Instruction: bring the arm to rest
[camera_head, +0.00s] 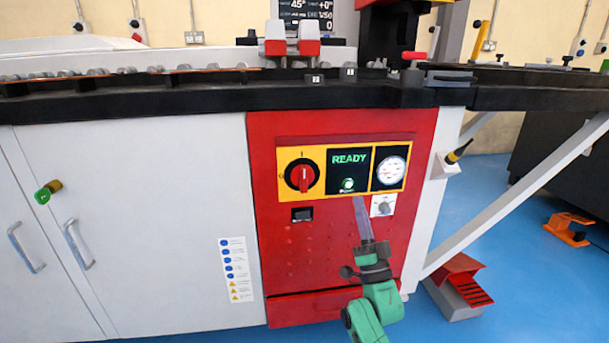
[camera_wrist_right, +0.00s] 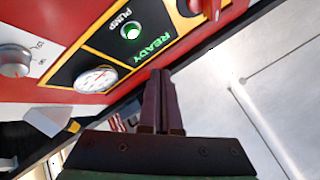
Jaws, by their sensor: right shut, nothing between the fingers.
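My right gripper (camera_head: 361,208) is raised in front of the red control panel of the machine, below its lit display. Its fingers are closed together and empty; they also show in the right wrist view (camera_wrist_right: 160,78). A yellow-framed panel (camera_head: 284,156) carries a red rotary switch (camera_head: 302,175), a green "READY" display with a lit pump button (camera_head: 347,184) and a round gauge (camera_head: 391,170). In the wrist view the pump button (camera_wrist_right: 131,30) and gauge (camera_wrist_right: 96,79) lie beyond the fingertips, apart from them as far as I can tell. My left gripper is not in view.
The black machine bed (camera_head: 180,93) runs across above the panel. White cabinet doors (camera_head: 130,230) are on the left. A white diagonal brace (camera_head: 510,200) and a red foot pedal (camera_head: 457,275) stand on the right. Blue floor (camera_head: 520,290) is open at the lower right.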

